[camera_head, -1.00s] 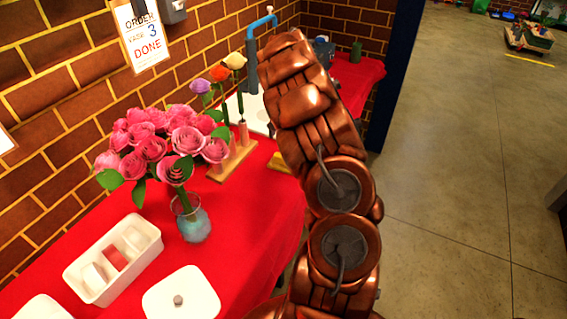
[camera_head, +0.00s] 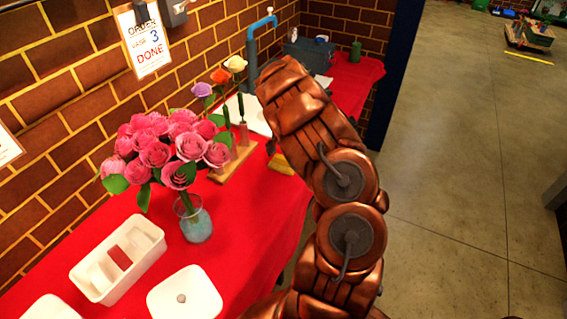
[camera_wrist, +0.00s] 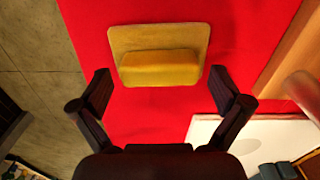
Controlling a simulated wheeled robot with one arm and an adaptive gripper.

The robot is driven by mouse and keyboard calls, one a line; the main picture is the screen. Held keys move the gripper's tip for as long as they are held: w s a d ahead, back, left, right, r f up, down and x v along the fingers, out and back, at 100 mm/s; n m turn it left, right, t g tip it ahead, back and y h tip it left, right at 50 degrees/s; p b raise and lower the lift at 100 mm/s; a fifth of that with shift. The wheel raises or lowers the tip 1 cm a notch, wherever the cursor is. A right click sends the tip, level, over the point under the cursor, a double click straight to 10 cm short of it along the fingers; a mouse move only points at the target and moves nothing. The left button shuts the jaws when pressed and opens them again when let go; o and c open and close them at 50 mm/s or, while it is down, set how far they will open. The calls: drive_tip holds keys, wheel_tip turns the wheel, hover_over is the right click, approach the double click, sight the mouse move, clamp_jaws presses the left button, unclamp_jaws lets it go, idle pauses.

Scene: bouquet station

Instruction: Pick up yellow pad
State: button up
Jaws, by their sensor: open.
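The yellow pad (camera_wrist: 160,68) lies on the red tabletop in the wrist view. It has a raised block on a flat, tan-yellow base (camera_wrist: 158,38). My gripper (camera_wrist: 162,88) is open and empty, with one dark finger on each side, just short of the pad's near edge. The pad sits between the lines of the two fingers, and nothing touches it. In the head view the yellow pad (camera_head: 281,164) shows partly at the table's right edge, partly hidden by my arm. My gripper is hidden there.
The wooden flower stand (camera_head: 233,160) is close to the pad on its left, with a white sheet (camera_head: 246,112) behind. A vase of pink roses (camera_head: 196,222), a white divided box (camera_head: 104,292) and a white lid (camera_head: 185,296) stand on the red table.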

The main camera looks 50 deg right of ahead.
sight(285, 156)
drive_tip(key=shift+c, duration=0.2)
drive_tip(key=c, duration=1.2)
drive_tip(key=shift+o, duration=0.2)
drive_tip(key=shift+r, duration=0.15)
drive_tip(key=shift+r+b, duration=0.8)
drive_tip(key=shift+r, duration=0.6)
drive_tip(key=shift+s+a+r, duration=0.1)
drive_tip(key=shift+s+r, duration=0.1)
drive_tip(key=shift+r, duration=0.05)
drive_tip(key=s+a+b, duration=0.2)
drive_tip(key=s+a, duration=0.1)
drive_tip(key=s, duration=0.4)
drive_tip(key=s+a+r+b, duration=0.1)
drive_tip(key=s+a, duration=0.3)
drive_tip(key=s, duration=0.2)
drive_tip(key=shift+s+a+r+b, duration=0.25)
drive_tip(key=shift+s+b, duration=0.1)
